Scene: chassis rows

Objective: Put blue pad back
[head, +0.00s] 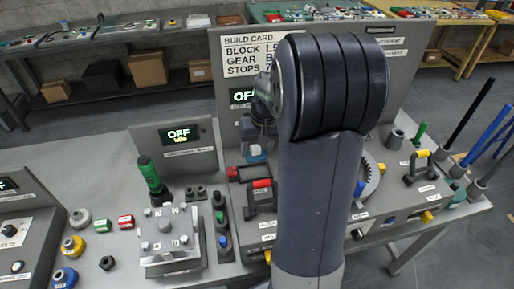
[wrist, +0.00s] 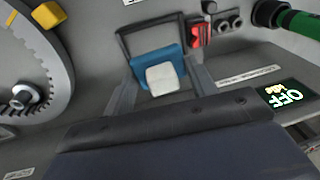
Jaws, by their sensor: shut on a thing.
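The blue pad (wrist: 150,62), a blue block with a whitish face, is between the two grey fingers of my gripper (wrist: 163,76) in the wrist view. My gripper is shut on it. In the head view my gripper (head: 260,128) points down left of my arm, and the blue and white pad (head: 256,153) shows at its tip, above the back of the grey fixture. A thin dark frame (wrist: 120,45) shows behind the pad in the wrist view. I cannot tell whether the pad touches it. My arm hides much of the fixture in the head view.
A toothed grey ring (wrist: 62,75) is at the left of the wrist view. A red part (wrist: 198,32) and a green cylinder (wrist: 298,22) are at right. An OFF display (head: 180,134) stands left in the head view. Black handles, one (head: 262,197) with red, rise from the fixture.

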